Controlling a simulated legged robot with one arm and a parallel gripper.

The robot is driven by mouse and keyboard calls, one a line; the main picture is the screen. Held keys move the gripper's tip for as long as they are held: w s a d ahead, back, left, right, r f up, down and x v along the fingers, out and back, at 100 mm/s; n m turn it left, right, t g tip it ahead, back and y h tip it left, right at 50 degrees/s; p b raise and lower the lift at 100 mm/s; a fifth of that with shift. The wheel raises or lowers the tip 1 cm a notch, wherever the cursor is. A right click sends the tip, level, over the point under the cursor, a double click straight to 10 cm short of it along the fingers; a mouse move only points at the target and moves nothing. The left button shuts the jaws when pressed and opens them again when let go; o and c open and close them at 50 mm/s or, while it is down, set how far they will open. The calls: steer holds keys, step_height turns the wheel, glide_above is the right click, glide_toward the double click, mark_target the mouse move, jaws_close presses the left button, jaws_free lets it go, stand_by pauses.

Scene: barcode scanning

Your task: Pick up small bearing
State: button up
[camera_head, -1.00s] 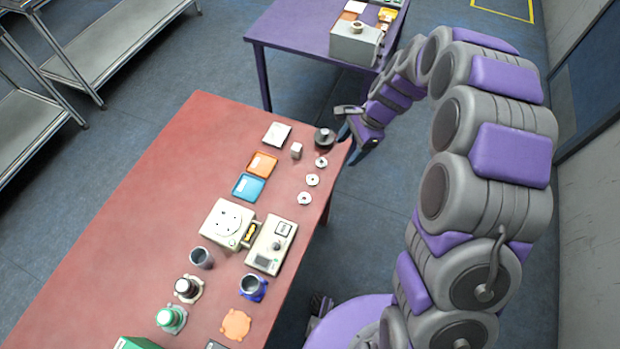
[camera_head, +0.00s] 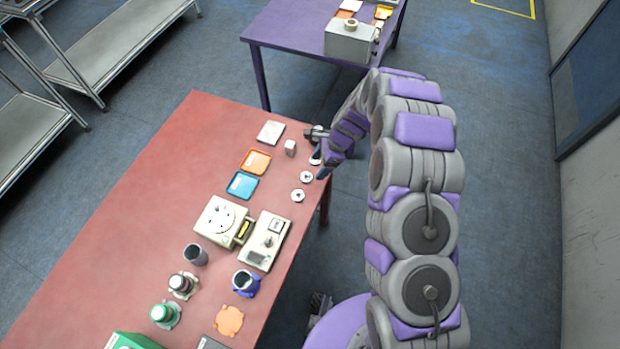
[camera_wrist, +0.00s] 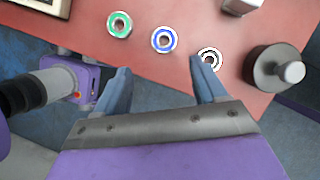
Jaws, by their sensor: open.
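Three ring-shaped bearings lie flat near the red table's right edge. In the wrist view they are a green-ringed one (camera_wrist: 120,24), a blue-ringed one (camera_wrist: 164,40) and a black-and-white one (camera_wrist: 209,59). They are close in size, so I cannot tell which is the small bearing. In the head view, the middle bearing (camera_head: 306,177) and the nearest one (camera_head: 298,195) show clearly, and the farthest is partly hidden by my gripper (camera_head: 319,155). In the wrist view my gripper (camera_wrist: 158,70) is open and empty. The blue-ringed bearing is ahead of the gap, and the right fingertip is close beside the black-and-white one.
A dark round weight with a knob (camera_wrist: 276,69) stands right of the bearings in the wrist view. A small light block (camera_head: 290,147), trays, scales and cups stand on the red table (camera_head: 120,220). A purple table (camera_head: 290,40) is behind.

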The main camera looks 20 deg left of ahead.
mark_target(305, 176)
steer(key=a+f, duration=0.1)
steer(key=a, duration=0.1)
steer(key=a+f, duration=0.1)
steer(key=f, duration=0.1)
steer(key=shift+s+a, duration=0.2)
steer(key=shift+a, duration=0.15)
steer(key=f, duration=0.2)
steer(key=f+b, duration=0.1)
steer(key=shift+s, duration=0.25)
steer(key=shift+d+f, duration=0.35)
steer(key=shift+a, duration=0.5)
steer(key=shift+c, duration=0.9)
steer(key=shift+s+a+f, duration=0.1)
steer(key=shift+a, duration=0.15)
steer(key=shift+c, duration=1.4)
steer(key=shift+d, duration=0.25)
steer(key=c, duration=0.7)
